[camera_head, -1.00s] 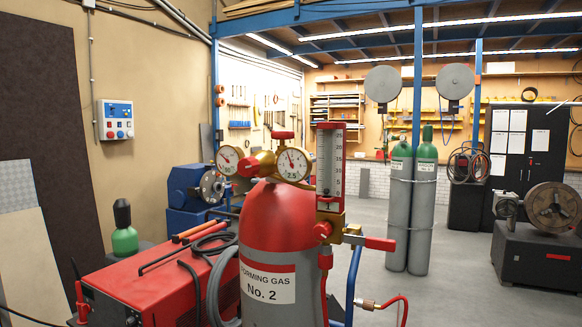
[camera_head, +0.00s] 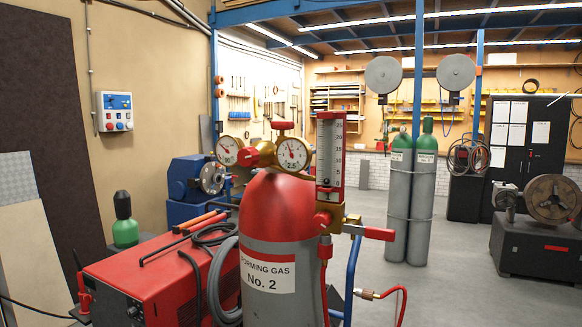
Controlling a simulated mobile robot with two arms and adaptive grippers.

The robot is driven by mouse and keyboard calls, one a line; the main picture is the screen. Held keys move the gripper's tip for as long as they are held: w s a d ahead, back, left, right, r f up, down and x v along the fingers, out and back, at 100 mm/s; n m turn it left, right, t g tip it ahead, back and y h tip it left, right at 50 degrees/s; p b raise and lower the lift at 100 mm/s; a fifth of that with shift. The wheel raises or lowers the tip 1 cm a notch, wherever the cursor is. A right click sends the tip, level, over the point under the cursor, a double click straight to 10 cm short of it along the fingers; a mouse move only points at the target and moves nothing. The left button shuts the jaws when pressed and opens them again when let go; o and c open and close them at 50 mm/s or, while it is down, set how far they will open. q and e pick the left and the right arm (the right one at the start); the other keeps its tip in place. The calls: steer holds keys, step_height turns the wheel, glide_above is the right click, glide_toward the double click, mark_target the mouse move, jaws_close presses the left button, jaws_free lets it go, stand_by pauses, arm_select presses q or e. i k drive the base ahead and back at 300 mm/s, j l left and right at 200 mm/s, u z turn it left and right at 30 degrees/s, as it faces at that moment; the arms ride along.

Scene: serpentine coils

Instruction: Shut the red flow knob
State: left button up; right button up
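A red flow knob (camera_head: 322,219) sits at the foot of the upright flowmeter (camera_head: 329,155), which has a red frame and a scale marked up to 25. A small dark float shows low in its tube. The flowmeter is on a brass regulator with two round gauges (camera_head: 292,154), on top of a red and grey cylinder (camera_head: 282,235) labelled "Forming Gas No. 2". Another red knob (camera_head: 282,126) is on top of the regulator. A red lever handle (camera_head: 379,234) points right from the brass outlet. Neither of my grippers is in view.
A red machine (camera_head: 160,285) with cables and orange-handled rods stands left of the cylinder. A blue rail (camera_head: 352,270) and red hose (camera_head: 402,300) are at its right. Two green-topped cylinders (camera_head: 423,200) stand behind. Grey floor is clear between them and the dark machine block (camera_head: 540,255).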

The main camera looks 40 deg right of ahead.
mark_target(322, 221)
steer(key=z, duration=1.55)
